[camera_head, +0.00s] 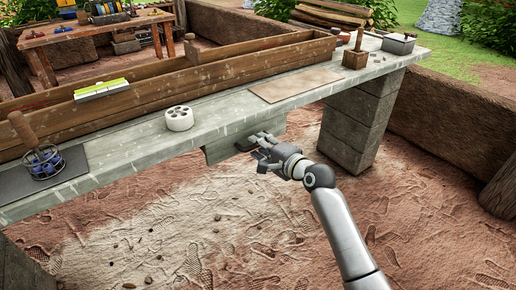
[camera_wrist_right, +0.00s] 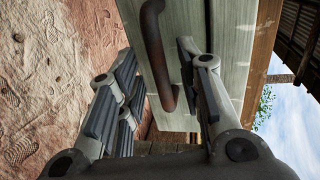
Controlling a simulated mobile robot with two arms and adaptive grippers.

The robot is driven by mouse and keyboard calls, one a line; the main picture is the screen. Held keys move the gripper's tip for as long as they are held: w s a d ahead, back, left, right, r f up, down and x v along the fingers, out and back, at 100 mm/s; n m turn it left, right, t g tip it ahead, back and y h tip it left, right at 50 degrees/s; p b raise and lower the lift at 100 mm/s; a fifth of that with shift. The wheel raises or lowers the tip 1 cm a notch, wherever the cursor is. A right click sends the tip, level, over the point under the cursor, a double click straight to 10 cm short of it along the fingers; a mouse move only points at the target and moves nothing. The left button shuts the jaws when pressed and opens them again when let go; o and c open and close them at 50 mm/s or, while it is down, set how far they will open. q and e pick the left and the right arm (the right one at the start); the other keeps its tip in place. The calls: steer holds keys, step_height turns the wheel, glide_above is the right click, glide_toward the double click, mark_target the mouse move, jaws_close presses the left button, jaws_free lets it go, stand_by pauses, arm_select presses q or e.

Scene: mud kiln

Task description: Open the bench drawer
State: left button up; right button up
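The bench drawer (camera_head: 218,149) is a grey-green panel under the front edge of the stone-topped bench (camera_head: 215,122). Its front also shows in the right wrist view (camera_wrist_right: 178,22), with a dark, rusty, curved bar handle (camera_wrist_right: 154,48). My right gripper (camera_head: 258,146) is in front of the drawer, partly covering it in the head view. In the right wrist view the right gripper (camera_wrist_right: 160,88) has its fingers apart, and the handle shows between them. I cannot tell whether a finger touches the handle. The handle is hidden in the head view. My left gripper is not in view.
On the bench are a white cylinder with holes (camera_head: 179,118), a flat board (camera_head: 296,84), a wooden block (camera_head: 355,59) and a dark mat (camera_head: 20,183) with a wire tool. A stone pillar (camera_head: 361,122) stands right of my gripper. The earth floor in front is clear.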

steer(key=shift+x, duration=0.8)
jaws_close()
